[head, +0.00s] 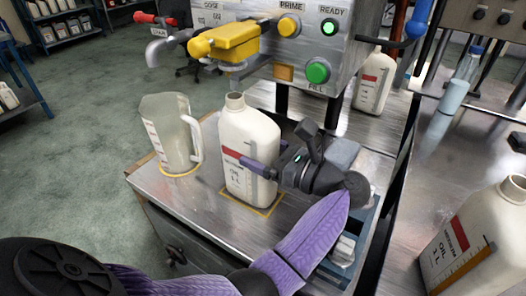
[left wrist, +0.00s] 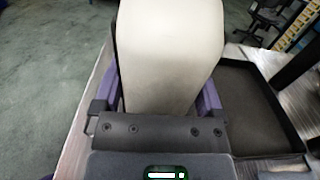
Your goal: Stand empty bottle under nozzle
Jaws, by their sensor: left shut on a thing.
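A cream bottle (head: 237,135) with a red label band stands upright, its open mouth just below the nozzle (head: 233,68) under the yellow valve body (head: 228,42). Its base is at the yellow square outline (head: 262,209) on the metal worktop; I cannot tell whether it touches. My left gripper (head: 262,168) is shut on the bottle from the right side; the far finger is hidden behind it. In the left wrist view the bottle (left wrist: 168,55) fills the space between the purple fingers. What is inside it cannot be seen. My right gripper is not in view.
A clear measuring jug (head: 168,132) stands left of the bottle on a yellow ring. The panel has a yellow button (head: 289,26) and a lit green button (head: 318,71). Another oil bottle (head: 470,235) stands at the right. A black tray (left wrist: 262,105) lies beside the bottle.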

